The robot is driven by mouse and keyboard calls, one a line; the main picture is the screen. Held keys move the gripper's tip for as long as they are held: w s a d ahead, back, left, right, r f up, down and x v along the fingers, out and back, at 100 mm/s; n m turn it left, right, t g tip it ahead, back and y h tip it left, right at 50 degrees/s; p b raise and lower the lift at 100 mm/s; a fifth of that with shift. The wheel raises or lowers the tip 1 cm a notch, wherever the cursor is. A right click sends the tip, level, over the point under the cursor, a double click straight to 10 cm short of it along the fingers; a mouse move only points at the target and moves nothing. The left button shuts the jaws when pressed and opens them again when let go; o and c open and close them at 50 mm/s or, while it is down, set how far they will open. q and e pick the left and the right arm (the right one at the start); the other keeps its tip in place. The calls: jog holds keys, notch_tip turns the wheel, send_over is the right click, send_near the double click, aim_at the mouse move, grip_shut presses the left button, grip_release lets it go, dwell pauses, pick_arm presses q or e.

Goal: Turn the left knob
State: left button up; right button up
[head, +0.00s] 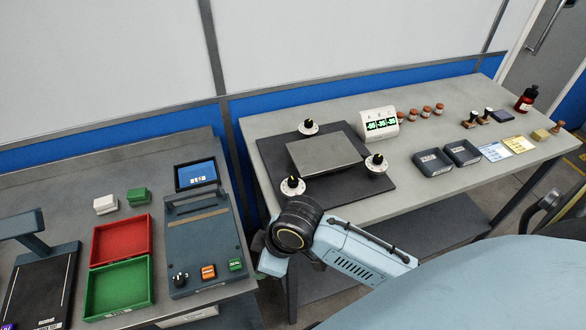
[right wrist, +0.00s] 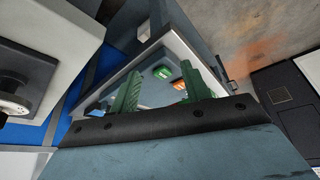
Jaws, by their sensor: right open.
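Three black knobs on white round dials stand around a grey square plate on a dark board: one at the back (head: 308,127), one at the right (head: 376,163) and one at the front left (head: 292,187). My right arm reaches in from the right, its black joint just in front of the front-left knob. My right gripper (right wrist: 163,88) shows in the right wrist view with green fingers apart and nothing between them. It points toward the left bench's device, apart from the knobs. Part of a dial (right wrist: 14,108) shows at that view's left edge. My left gripper is not in view.
The dark device (head: 205,250) on the left bench has a small knob and orange and green buttons. Red (head: 121,217) and green (head: 88,292) trays lie beside it. A gap separates the benches.

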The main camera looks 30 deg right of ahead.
jog(key=w+r+n, duration=0.4)
jog(key=w, duration=0.1)
notch_tip(320, 180, up, 14)
jog(key=n+g+h+p, duration=0.2)
jog(key=n+g+h, duration=0.1)
jog(key=n, duration=0.2)
send_over(293, 179)
notch_tip(293, 179, down, 13)
jog(key=shift+s+f+b, duration=0.1)
jog(key=shift+b, duration=0.25)
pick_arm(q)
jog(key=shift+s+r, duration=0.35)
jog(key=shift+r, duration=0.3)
